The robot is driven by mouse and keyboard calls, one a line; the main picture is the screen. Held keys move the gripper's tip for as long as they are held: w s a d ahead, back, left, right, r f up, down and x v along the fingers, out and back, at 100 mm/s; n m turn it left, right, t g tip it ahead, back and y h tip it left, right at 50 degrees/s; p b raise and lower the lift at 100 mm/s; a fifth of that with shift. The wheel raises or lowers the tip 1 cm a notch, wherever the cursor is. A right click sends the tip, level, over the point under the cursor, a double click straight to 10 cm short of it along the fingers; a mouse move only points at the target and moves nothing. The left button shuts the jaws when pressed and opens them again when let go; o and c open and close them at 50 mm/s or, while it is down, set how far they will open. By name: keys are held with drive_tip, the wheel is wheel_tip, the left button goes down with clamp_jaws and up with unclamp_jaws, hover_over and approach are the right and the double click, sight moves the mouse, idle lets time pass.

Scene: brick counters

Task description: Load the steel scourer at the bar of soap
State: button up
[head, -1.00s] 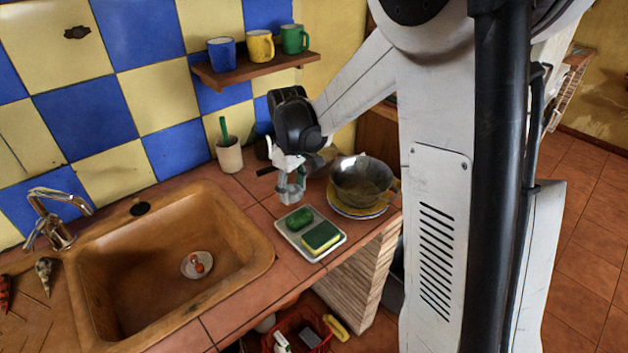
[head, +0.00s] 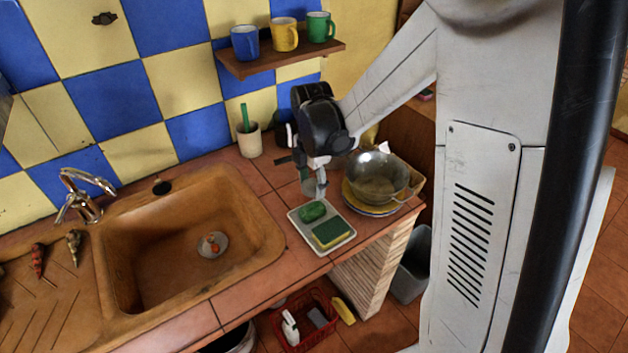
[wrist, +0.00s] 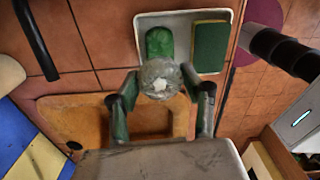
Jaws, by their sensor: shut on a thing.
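The steel scourer (wrist: 160,79) is a round, shiny grey tangle held between the fingertips of my gripper (wrist: 158,86). The gripper is shut on it. In the head view my gripper (head: 315,188) hangs over the back end of a pale tray, and the scourer is hard to make out there. The green bar of soap (head: 312,211) lies on the tray (head: 338,247), just in front of the gripper. In the wrist view the soap (wrist: 160,41) shows right beyond the scourer, which overlaps its near edge in the picture. I cannot tell the height between them.
A green and yellow sponge (head: 331,232) lies beside the soap on the tray. A metal bowl (head: 378,175) on stacked plates stands close to the right. The sink (head: 268,250) is at left. A cup with a green handle (head: 249,141) stands behind.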

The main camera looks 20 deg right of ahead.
sight(312, 209)
drive_tip(key=shift+f+b, duration=1.6)
drive_tip(key=shift+f, duration=1.35)
drive_tip(key=shift+f+b, duration=0.55)
drive_tip(key=shift+b, duration=0.2)
idle(0.6)
drive_tip(key=shift+r+p, duration=1.9)
drive_tip(key=shift+r, duration=1.6)
